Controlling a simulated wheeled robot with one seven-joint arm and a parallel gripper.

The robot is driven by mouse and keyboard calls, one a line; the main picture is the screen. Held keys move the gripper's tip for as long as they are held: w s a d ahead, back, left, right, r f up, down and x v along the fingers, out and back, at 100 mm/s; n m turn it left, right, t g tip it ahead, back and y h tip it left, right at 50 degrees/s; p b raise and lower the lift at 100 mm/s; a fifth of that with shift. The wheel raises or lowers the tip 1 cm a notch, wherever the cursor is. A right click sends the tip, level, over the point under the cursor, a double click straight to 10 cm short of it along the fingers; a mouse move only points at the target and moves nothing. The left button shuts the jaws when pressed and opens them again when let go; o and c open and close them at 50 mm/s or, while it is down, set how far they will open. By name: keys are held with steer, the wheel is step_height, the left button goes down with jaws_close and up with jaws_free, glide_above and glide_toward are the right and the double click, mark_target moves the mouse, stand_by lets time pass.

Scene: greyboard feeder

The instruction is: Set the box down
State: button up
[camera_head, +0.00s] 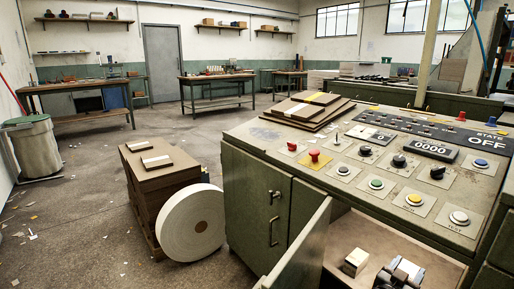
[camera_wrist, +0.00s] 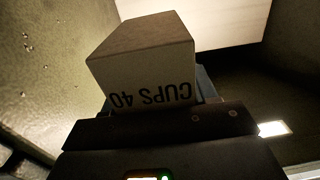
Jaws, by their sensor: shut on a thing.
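The box (camera_wrist: 150,62) is a small tan carton with "CUPS 40" printed upside down on its near face. In the wrist view it sits at the end of my dark gripper (camera_wrist: 155,115), which is shut on it. The fingers are mostly hidden behind the box. In the head view, a small pale block (camera_head: 355,261) and a black-and-white shape (camera_head: 400,271) show low at the right, at the open compartment below the control panel. I cannot tell which of them is the held box. Whether the box touches a surface below is not visible.
The compartment's green door (camera_head: 303,254) stands open beside it. The control desk (camera_head: 270,133) is above, with buttons, knobs and stacked boards (camera_head: 308,107). A board stack (camera_head: 160,178) and a white roll (camera_head: 192,223) stand on the floor at left.

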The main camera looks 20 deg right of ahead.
steer(key=w+a+n+t+y, duration=0.2)
steer(key=a+n+t+y, duration=0.35)
steer(key=a, duration=0.95)
steer(key=s+a+r+n+t+y, duration=0.2)
steer(key=s+a+n+y, duration=0.1)
steer(key=a, duration=0.6)
steer(key=s+a+r+n+t+y, duration=0.2)
steer(key=s+a+n+t+y, duration=0.1)
steer(key=a+y, duration=0.5)
steer(key=shift+s+a+n, duration=0.35)
steer(key=shift+s+n, duration=0.3)
steer(key=shift+n, duration=0.2)
steer(key=shift+f, duration=0.1)
steer(key=s+r+p, duration=0.1)
steer(key=r+p, duration=0.1)
steer(key=p, duration=0.5)
steer(key=s+r+p, duration=0.1)
steer(key=r+p, duration=0.1)
steer(key=p, duration=0.6)
steer(key=shift+s+r, duration=0.1)
steer(key=shift+s, duration=0.05)
